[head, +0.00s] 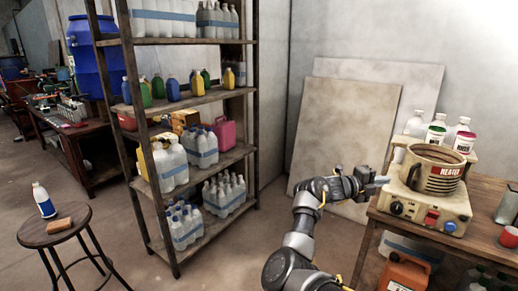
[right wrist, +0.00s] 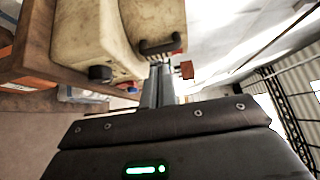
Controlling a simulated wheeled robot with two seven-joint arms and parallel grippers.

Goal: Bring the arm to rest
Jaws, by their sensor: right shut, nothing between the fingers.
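My right arm comes up from the bottom of the head view, and its gripper (head: 376,181) points right, close to the left side of the heater on the table. In the right wrist view my right gripper (right wrist: 160,72) is shut with nothing in it. The heater (head: 428,206) is a beige unit with knobs and a red switch, and a brown vat (head: 433,170) sits on it. The beige body also shows in the right wrist view (right wrist: 80,40), just beside the fingers. I cannot tell whether they touch it. My left gripper is not in view.
The wooden table (head: 482,235) carries white bottles (head: 436,132) behind the vat. An orange can (head: 404,272) stands below it. Floor between shelf and table is free.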

